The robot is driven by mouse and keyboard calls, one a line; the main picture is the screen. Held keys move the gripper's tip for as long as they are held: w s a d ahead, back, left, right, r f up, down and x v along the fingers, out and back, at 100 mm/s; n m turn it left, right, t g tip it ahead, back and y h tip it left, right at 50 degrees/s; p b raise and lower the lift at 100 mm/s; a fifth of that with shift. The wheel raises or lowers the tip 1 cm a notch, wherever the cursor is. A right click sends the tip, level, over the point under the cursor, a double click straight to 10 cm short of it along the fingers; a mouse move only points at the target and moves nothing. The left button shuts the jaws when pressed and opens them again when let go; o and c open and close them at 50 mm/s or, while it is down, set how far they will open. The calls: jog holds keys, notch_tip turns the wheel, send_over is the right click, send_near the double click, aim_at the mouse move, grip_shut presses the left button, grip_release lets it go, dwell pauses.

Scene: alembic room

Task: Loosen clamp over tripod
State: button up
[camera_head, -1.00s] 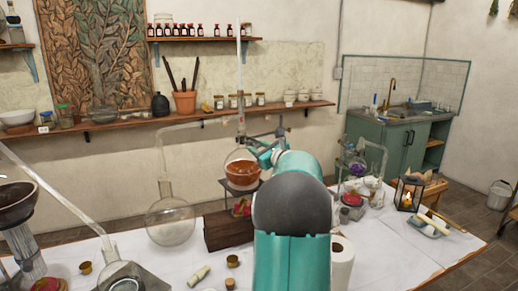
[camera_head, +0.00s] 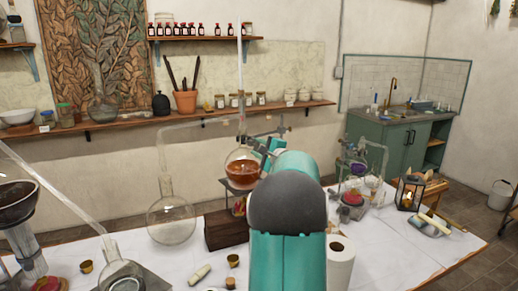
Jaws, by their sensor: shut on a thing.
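A tripod (camera_head: 235,193) stands at the middle of the table with a round flask (camera_head: 242,170) of amber liquid on it. A clamp (camera_head: 272,133) on a stand reaches in over the tripod, at the flask's neck. My gripper (camera_head: 267,150) is beside the clamp, just right of the flask. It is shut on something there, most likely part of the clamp. My own arm hides much of the fingertips and the stand's lower part.
A large empty round flask (camera_head: 171,222) stands left of the tripod by a dark wooden block (camera_head: 226,228). A paper roll (camera_head: 340,262) is near my arm. Glassware, a lantern (camera_head: 410,193) and a tray (camera_head: 430,226) sit to the right.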

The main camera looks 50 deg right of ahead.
jog(key=n, duration=1.3)
jog(key=shift+f+n, duration=0.2)
jog(key=shift+n, duration=0.2)
dwell(0.3)
jog(key=o, duration=1)
jog(key=v, duration=1.3)
jog(key=shift+s, duration=0.4)
